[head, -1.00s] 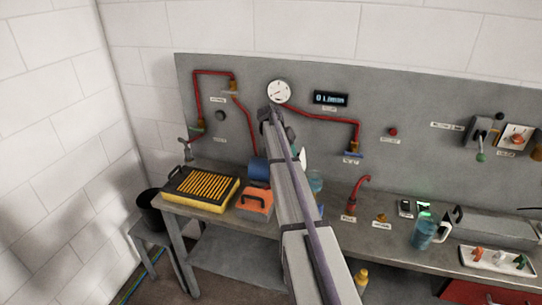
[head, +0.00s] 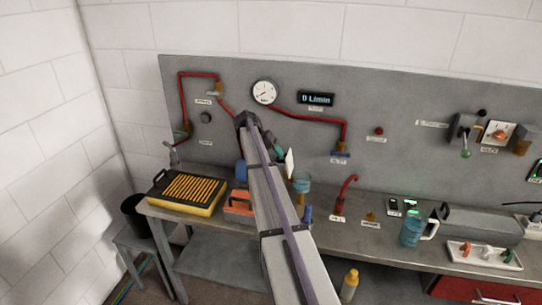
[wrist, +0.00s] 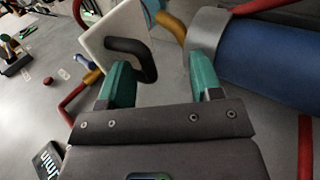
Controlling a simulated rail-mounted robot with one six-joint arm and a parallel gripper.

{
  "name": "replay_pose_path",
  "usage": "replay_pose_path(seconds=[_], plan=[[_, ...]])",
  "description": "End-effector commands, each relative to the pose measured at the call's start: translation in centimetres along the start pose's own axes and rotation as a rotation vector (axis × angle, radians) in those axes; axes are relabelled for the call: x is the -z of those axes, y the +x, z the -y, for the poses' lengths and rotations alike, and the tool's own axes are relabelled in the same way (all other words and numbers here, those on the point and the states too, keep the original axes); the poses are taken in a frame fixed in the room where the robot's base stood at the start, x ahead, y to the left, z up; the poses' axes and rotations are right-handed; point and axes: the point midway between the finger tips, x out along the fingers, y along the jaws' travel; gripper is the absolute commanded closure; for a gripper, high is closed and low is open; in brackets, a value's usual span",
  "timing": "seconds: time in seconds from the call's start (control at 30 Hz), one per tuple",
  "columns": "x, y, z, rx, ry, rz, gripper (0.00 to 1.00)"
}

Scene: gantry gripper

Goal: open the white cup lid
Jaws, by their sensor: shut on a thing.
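The white cup lid (wrist: 115,38) is a pale flat panel at the upper left of the wrist view, with a curved black handle (wrist: 130,48). In the head view a sliver of the lid (head: 290,163) shows tilted, just right of my arm. A blue cylinder (wrist: 270,55) with a grey rim lies to the right of the lid in the wrist view; it is partly behind my arm in the head view (head: 241,171). My gripper (wrist: 160,75) has teal fingers, the left one against the handle. It is shut on the lid's handle; the exact contact is partly hidden.
A yellow-black tray (head: 185,192) and an orange box (head: 238,205) stand at the bench's left. A clear cup (head: 302,183) and a red tap (head: 343,195) are right of my arm. A blue jug (head: 412,232) stands further right. Red pipes (head: 300,116) run along the grey panel.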

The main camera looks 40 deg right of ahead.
Motion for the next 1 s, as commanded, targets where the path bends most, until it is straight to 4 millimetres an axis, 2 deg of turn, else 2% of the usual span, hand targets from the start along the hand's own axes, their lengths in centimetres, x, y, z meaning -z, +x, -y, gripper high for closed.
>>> replay_pose_path(seconds=[0.03,0.47,0.57,0.67,0.9,1.0], plan=[[-1.4,1.4,-0.4,0.014,0.011,0.032,0.59],[-1.3,1.0,-0.5,0.014,0.012,0.032,0.59],[-1.3,-0.2,-0.6,0.012,0.011,0.030,0.59],[-1.1,-2.5,-0.6,0.011,0.008,0.024,0.59],[-0.7,-9.5,-0.1,0.000,0.002,0.004,0.59],[-0.6,-11.0,0.2,-0.003,0.002,-0.001,0.59]])
